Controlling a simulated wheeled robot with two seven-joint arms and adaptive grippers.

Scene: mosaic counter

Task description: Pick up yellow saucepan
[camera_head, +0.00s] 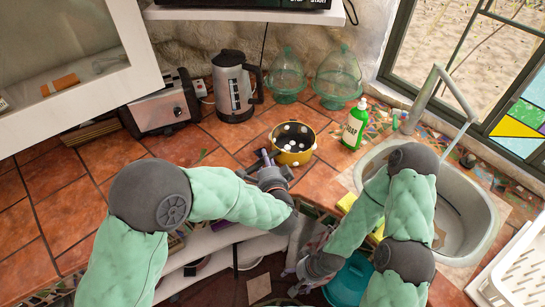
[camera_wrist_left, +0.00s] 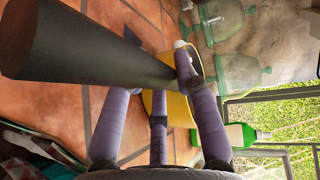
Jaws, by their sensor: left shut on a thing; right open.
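The yellow saucepan (camera_head: 291,150) is on the tiled counter in the head view, with a dark inside and white round spots. I cannot tell whether it touches the counter. My left gripper (camera_head: 266,163) is at its near left side. In the left wrist view, the gripper's purple fingers (camera_wrist_left: 155,95) are shut around the long black handle (camera_wrist_left: 85,55), with the yellow pan body (camera_wrist_left: 178,108) behind them, partly hidden. My right gripper (camera_head: 303,272) is open and low, in front of the counter, away from the saucepan.
A green soap bottle (camera_head: 354,125) stands right of the saucepan, before the sink (camera_head: 462,205). Two green glass domes (camera_head: 337,75), a kettle (camera_head: 234,88) and a toaster (camera_head: 160,105) stand behind. A teal bin (camera_head: 349,280) is below the counter edge.

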